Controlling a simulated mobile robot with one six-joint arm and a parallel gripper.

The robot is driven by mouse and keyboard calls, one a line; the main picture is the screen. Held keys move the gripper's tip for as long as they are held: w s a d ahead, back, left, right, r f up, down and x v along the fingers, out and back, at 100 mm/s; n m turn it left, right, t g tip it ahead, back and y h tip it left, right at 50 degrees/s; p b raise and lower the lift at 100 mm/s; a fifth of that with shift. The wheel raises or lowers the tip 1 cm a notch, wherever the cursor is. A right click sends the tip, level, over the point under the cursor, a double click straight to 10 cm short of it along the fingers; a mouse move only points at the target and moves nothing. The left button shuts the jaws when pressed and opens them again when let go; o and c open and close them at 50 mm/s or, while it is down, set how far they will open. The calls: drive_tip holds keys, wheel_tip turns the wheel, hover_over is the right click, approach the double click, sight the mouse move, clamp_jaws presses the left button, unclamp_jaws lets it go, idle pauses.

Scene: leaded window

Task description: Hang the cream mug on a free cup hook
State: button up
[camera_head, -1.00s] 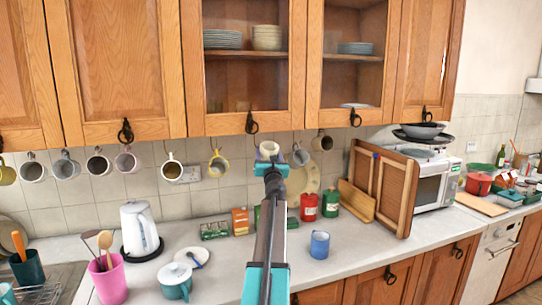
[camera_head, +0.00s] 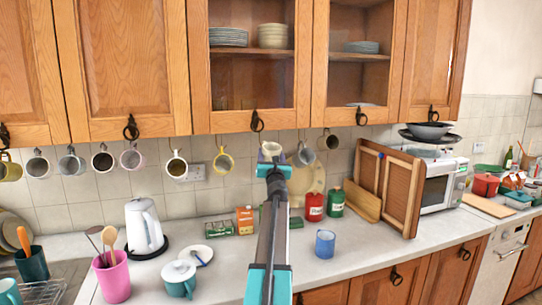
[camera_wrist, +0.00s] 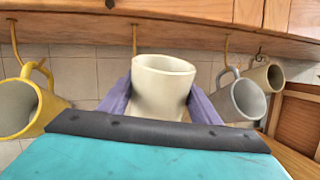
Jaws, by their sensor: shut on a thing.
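The cream mug (camera_head: 270,150) is in my gripper (camera_head: 271,165), below the glass-fronted cabinet. In the wrist view, the purple fingers are shut on both sides of the cream mug (camera_wrist: 162,88), which is roughly upright with its rim up. Its handle is hidden. A bare cup hook (camera_wrist: 134,38) hangs from the cabinet's underside just behind and left of the mug's rim; its lower end is hidden. I cannot tell whether they touch. A yellow mug (camera_wrist: 28,105) hangs on the hook to the left, and a grey mug (camera_wrist: 242,100) hangs to the right.
A darker mug (camera_wrist: 268,77) hangs beyond the grey one. Several mugs hang further left in the head view, including a white one (camera_head: 177,168). The cabinet (camera_head: 257,70) is close above. Below, a blue mug (camera_head: 325,243) and a kettle (camera_head: 144,228) stand on the counter (camera_head: 225,270).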

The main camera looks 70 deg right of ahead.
drive_tip(key=o, duration=1.4)
drive_tip(key=shift+c, duration=0.2)
drive_tip(key=shift+a, duration=0.15)
drive_tip(key=b+v, duration=0.2)
drive_tip(key=v, duration=1.1)
drive_tip(key=shift+s+a+f+b, duration=0.15)
drive_tip(key=shift+s+a+b, duration=0.05)
drive_tip(key=shift+b, duration=0.15)
